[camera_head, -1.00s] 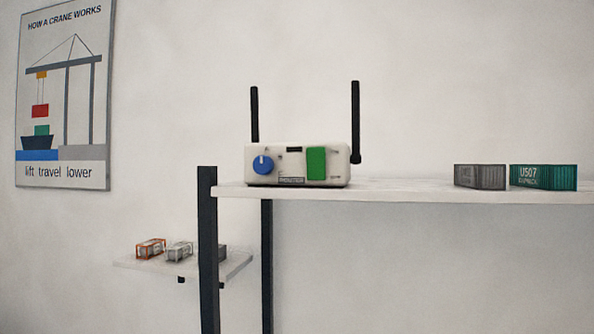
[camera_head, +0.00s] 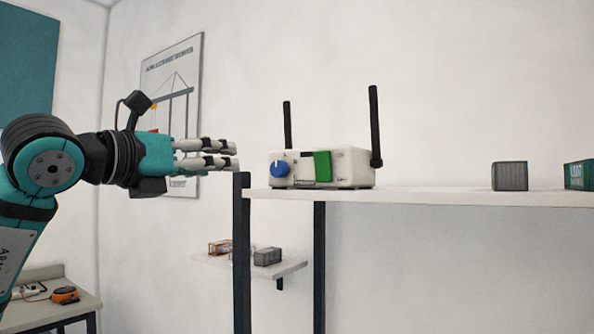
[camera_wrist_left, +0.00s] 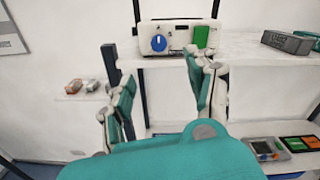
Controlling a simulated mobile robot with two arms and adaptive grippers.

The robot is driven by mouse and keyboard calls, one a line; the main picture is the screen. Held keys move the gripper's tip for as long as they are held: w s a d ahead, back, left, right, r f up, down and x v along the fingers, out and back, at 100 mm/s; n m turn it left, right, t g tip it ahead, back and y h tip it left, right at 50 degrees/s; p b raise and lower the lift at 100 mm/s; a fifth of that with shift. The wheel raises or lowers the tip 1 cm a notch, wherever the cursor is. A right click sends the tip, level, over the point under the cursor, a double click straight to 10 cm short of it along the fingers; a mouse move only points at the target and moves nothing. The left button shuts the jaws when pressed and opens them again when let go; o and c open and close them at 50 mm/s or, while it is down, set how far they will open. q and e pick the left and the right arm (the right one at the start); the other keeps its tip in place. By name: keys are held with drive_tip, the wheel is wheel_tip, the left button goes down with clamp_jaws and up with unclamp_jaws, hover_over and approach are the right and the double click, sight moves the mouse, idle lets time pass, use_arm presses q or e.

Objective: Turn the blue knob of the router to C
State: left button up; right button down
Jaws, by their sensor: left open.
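The white router (camera_head: 345,170) stands on the white shelf with two black antennas. Its blue knob (camera_head: 280,169) is on the left of its front, and a green block (camera_head: 322,166) is to the knob's right. The router also shows at the top of the left wrist view (camera_wrist_left: 180,40), with the blue knob (camera_wrist_left: 159,43) and its white pointer mark facing up. My left gripper (camera_head: 236,156) is open and empty, left of the router and apart from the knob. In the left wrist view its fingers (camera_wrist_left: 160,85) are spread below the router. My right gripper is not in view.
The shelf (camera_head: 440,196) has a dark post (camera_head: 242,250) at its left end. A grey container (camera_head: 509,176) and a teal container (camera_head: 578,175) stand right of the router. A lower shelf (camera_head: 290,266) holds small containers. The shelf in front of the router looks clear.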

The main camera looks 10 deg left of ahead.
use_arm(q)
drive_tip(key=p, duration=0.2)
approach(276, 169)
drive_tip(key=p+x, duration=0.4)
drive_tip(key=x, duration=0.4)
drive_tip(key=shift+w+d+r+p, duration=0.1)
drive_tip(key=shift+w+p, duration=0.3)
drive_tip(key=shift+w+d, duration=0.2)
drive_tip(key=shift+w, duration=0.25)
drive_tip(key=shift+c, duration=0.7)
drive_tip(key=c, duration=1)
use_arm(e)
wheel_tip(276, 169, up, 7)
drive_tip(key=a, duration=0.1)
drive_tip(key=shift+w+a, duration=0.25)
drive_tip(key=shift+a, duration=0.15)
